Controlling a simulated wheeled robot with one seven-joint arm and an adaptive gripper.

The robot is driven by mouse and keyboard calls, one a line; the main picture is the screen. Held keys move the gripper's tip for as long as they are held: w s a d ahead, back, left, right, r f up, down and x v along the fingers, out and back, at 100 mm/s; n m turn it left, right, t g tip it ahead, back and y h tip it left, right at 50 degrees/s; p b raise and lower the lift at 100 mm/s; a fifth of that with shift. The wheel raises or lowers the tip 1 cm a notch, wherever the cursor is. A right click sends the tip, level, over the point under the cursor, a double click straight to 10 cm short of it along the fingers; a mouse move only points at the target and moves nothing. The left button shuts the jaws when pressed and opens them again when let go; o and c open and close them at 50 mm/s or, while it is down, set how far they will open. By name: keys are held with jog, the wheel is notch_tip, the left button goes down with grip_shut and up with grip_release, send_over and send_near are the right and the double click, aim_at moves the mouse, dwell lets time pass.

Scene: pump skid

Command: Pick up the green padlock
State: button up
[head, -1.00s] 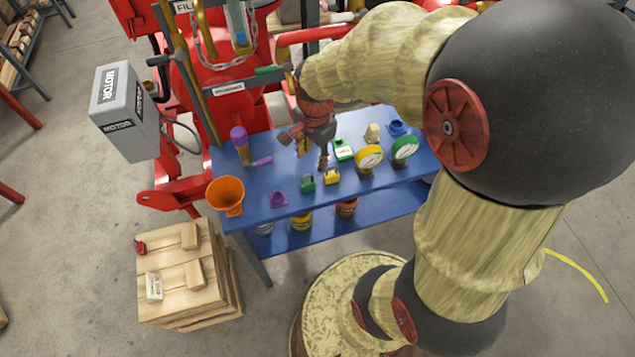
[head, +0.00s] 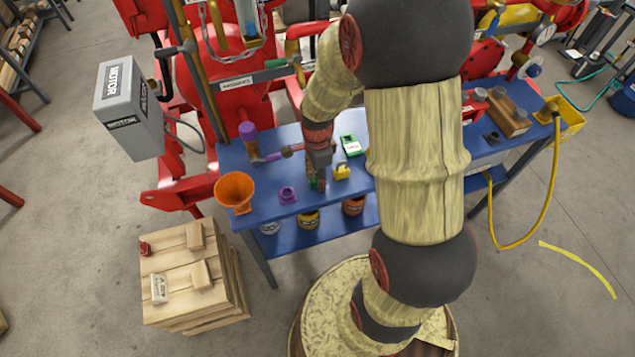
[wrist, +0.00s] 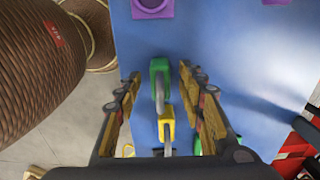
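The green padlock (wrist: 159,68) lies on the blue bench, between the tips of my open fingers in the wrist view. In the head view only a little of the green padlock (head: 314,185) shows under my gripper (head: 317,178). My gripper (wrist: 160,76) is open, with a finger on each side of the padlock and visible gaps. I cannot tell how far above the bench the tips are. A yellow padlock (wrist: 166,128) lies close by, between the fingers nearer the palm in the wrist view; it also shows in the head view (head: 342,172).
The blue bench (head: 262,215) also carries a purple padlock (head: 288,194), an orange funnel (head: 235,191) and a green-and-white box (head: 350,145). A purple-headed item (head: 247,132) stands at the back left. My arm hides part of the bench's right side.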

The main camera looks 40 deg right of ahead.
jog(key=shift+f, duration=0.45)
jog(key=shift+c, duration=0.9)
jog(key=shift+r, duration=0.1)
jog(key=c, duration=0.7)
grip_shut()
